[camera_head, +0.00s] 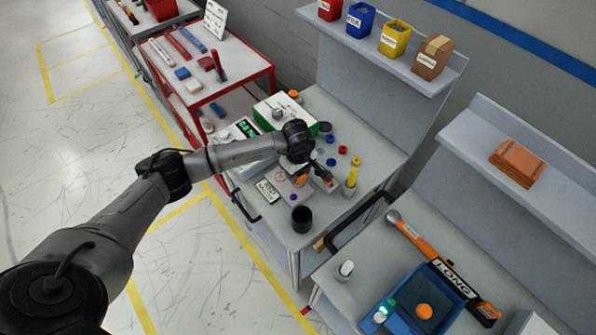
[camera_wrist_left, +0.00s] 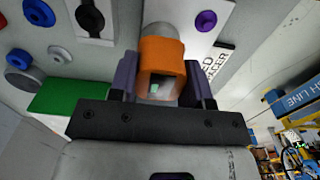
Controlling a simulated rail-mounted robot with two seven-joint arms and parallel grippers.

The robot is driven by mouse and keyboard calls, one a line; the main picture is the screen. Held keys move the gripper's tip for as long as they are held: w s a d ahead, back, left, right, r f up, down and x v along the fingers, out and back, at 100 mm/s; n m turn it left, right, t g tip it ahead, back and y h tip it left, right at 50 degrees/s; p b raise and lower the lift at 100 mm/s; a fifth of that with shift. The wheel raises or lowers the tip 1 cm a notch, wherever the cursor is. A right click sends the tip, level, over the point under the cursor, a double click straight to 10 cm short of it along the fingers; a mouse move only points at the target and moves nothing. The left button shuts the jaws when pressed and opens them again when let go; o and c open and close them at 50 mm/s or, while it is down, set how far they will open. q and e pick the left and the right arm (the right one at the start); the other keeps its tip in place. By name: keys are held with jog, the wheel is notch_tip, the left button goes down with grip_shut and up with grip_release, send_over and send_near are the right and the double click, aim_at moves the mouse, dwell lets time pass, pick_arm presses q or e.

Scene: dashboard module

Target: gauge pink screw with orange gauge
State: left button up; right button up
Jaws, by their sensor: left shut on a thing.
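My left gripper (camera_head: 305,175) is low over the middle bench. In the left wrist view, its two fingers (camera_wrist_left: 160,88) are shut on an orange cylindrical piece with a pale grey end, which I take to be the orange gauge (camera_wrist_left: 162,58). In the head view, an orange spot under the gripper seems to be the same gauge (camera_head: 300,181). A purple round piece (camera_wrist_left: 205,20) lies on the light plate beside it, and also shows in the head view (camera_head: 293,197). I cannot make out a pink screw. My right gripper is not in view.
A black cup (camera_head: 302,219) stands at the bench's front edge. Blue, red and yellow caps (camera_head: 343,149) lie right of the gripper, near a yellow-topped piece (camera_head: 351,181). A green-and-white box (camera_head: 284,110) is behind. A torque wrench (camera_head: 430,256) and blue bin (camera_head: 412,311) lie on the right bench.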

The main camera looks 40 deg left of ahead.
pick_arm(q)
jog(key=o, duration=1)
jog(key=shift+o, duration=0.7)
jog(key=shift+f, duration=0.1)
notch_tip(320, 180, up, 14)
